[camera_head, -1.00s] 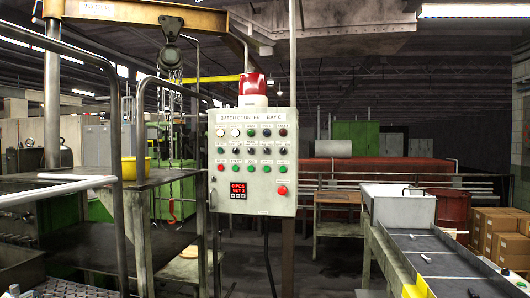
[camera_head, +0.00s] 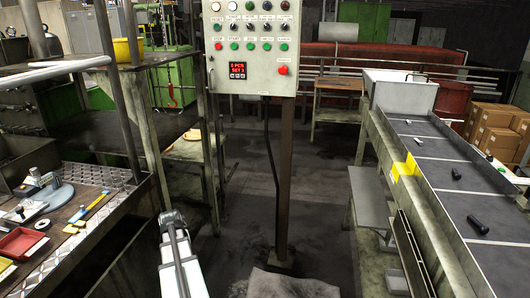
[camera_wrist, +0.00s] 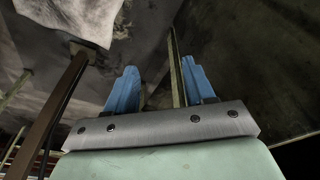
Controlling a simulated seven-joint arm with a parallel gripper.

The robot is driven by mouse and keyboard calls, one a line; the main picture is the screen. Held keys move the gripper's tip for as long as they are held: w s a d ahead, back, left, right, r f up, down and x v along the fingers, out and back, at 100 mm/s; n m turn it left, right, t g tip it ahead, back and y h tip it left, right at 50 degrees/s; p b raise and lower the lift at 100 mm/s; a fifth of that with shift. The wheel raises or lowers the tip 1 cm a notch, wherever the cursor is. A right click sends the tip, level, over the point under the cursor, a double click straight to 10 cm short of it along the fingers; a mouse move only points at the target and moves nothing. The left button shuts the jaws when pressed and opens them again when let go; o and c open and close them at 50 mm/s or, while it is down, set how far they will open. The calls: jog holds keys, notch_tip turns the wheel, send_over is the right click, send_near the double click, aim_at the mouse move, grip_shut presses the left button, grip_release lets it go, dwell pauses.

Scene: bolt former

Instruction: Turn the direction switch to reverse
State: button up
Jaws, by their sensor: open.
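The grey control panel (camera_head: 262,88) stands on a post at the top centre of the head view, its upper edge cut off. It has a row of dark rotary switches (camera_head: 266,28) above a row of red and green buttons (camera_head: 250,46). The labels are too small to read, so I cannot tell which switch is for direction or where it points. My gripper (camera_wrist: 162,74) shows in the wrist view, its blue fingers apart and nothing between them. The panel face is not seen there. My pale arm shows low in the head view, well below and left of the panel.
A red button (camera_head: 282,69) and a red display (camera_head: 238,71) sit low on the panel. A cluttered workbench (camera_head: 75,180) is at left, with a railing above it. A conveyor (camera_head: 440,165) with several dark bolts runs along the right.

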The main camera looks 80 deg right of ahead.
aim_at(266, 26)
jog(key=s+d+r+m+h, duration=0.1)
jog(key=s+d+r+h, duration=0.1)
jog(key=s+d+r, duration=0.65)
jog(key=s+d+r+m+h, duration=0.25)
jog(key=d+r, duration=0.75)
jog(key=r, duration=0.7)
jog(key=s+d+r+h, duration=0.2)
jog(key=s+d+r, duration=0.4)
jog(key=d+r, duration=0.5)
jog(key=s+d+r+n+h, duration=0.1)
jog(key=s+d+r+h, duration=0.15)
jog(key=r, duration=1.15)
jog(key=s+d+r+g+h, duration=0.1)
jog(key=d+r+h, duration=0.3)
jog(key=r, duration=0.9)
jog(key=s+d+r+n+h, duration=0.1)
jog(key=s+d+r+h, duration=0.2)
jog(key=r, duration=1.1)
jog(key=d, duration=0.9)
jog(key=w+d, duration=0.1)
jog(key=d, duration=0.4)
jog(key=shift+d+f, duration=0.2)
jog(key=shift+f, duration=0.05)
